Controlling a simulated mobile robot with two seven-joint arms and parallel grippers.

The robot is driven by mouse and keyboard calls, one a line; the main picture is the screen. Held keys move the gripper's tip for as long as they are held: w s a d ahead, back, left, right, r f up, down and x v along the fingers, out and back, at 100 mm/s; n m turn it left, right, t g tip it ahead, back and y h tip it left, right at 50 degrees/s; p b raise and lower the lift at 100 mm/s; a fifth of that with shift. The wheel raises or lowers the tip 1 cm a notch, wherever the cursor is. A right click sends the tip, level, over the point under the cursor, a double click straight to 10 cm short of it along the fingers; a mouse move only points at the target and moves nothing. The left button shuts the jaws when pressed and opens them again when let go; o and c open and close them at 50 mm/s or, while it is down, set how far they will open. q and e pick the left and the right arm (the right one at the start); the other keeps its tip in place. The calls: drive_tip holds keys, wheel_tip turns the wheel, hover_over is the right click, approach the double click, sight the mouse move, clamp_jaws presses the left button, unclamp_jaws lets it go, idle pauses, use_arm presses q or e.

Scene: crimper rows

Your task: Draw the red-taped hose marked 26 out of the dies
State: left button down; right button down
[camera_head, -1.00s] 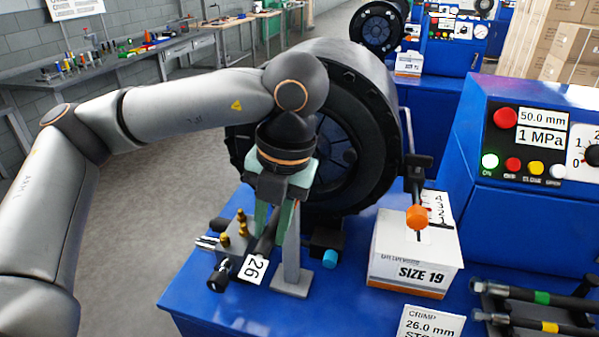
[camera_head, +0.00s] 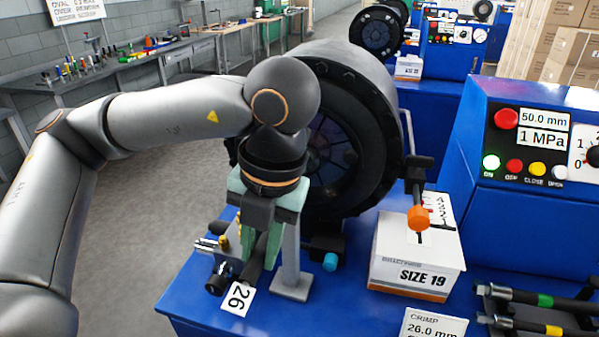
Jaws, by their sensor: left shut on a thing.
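My left gripper (camera_head: 262,252) has green fingers pointing down and is shut on the black hose (camera_head: 252,274), in front of the crimper head. A white tag (camera_head: 238,299) marked 26 hangs at the hose's near end. No red tape is visible on it. The large round black crimper head (camera_head: 378,112) stands behind the gripper, its dies partly hidden by my arm. Whether the hose's far end is still between the dies is hidden. My right gripper is not in view.
A grey post (camera_head: 291,255) stands close beside the gripper. Brass fittings (camera_head: 222,243) lie to its left. A SIZE 19 box (camera_head: 412,262), a blue control panel (camera_head: 530,150) and taped hoses (camera_head: 540,300) are to the right. Open floor (camera_head: 130,230) lies left of the blue bench.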

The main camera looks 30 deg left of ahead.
use_arm(q)
unclamp_jaws()
idle(0.6)
drive_tip(key=shift+r, duration=0.1)
drive_tip(key=shift+w+d+r+p, duration=0.1)
drive_tip(key=shift+d+r+p, duration=0.1)
drive_tip(key=shift+r+p, duration=0.8)
drive_tip(key=shift+d+r+p, duration=0.15)
drive_tip(key=shift+r+p, duration=0.5)
drive_tip(key=shift+r, duration=0.6)
drive_tip(key=shift+d+r, duration=0.25)
drive_tip(key=shift+r, duration=0.85)
